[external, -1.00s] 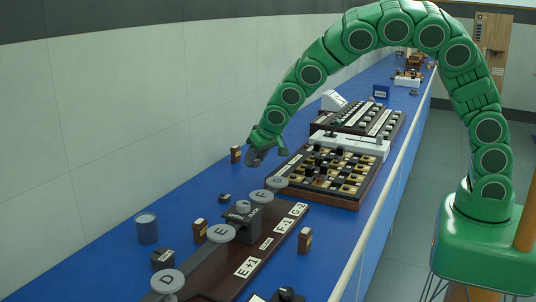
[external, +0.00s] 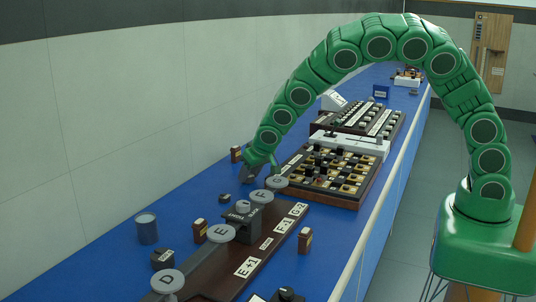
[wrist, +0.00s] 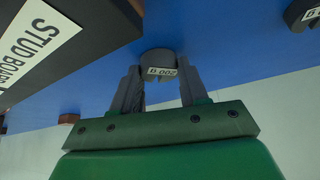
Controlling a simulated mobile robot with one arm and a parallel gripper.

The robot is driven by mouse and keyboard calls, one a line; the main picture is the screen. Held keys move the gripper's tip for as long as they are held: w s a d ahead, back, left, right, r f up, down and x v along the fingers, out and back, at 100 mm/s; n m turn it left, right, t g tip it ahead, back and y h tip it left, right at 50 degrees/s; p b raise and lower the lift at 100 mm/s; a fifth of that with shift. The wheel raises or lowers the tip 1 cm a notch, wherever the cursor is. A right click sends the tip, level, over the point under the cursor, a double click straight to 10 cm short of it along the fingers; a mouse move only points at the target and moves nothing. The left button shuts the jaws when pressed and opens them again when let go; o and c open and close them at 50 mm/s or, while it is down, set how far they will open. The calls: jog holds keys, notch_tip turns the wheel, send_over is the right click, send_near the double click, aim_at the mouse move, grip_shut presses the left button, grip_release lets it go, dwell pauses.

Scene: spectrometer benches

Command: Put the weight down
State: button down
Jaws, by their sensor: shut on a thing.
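My gripper (external: 248,176) points down at the blue bench (external: 192,192), left of the board with several pegs. In the wrist view, my gripper (wrist: 160,84) is shut on a small dark grey round weight (wrist: 157,58). The weight's pale label reads upside down, apparently "200 g". It sits at the fingertips, close to the bench top. I cannot tell whether its base touches the bench. In the external view the weight is too small and covered to make out.
The edge of a dark board labelled "STUD BOARD" (wrist: 40,42) is left in the wrist view. A dark round piece (wrist: 302,14) lies upper right. The pegged board (external: 325,178), a small dark piece (external: 224,198) and a wooden block (external: 236,154) are near my gripper.

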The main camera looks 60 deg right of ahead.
jog(key=shift+f, duration=0.15)
jog(key=c, duration=0.6)
grip_release()
jog(key=shift+v, duration=6.15)
jog(key=shift+w, duration=0.15)
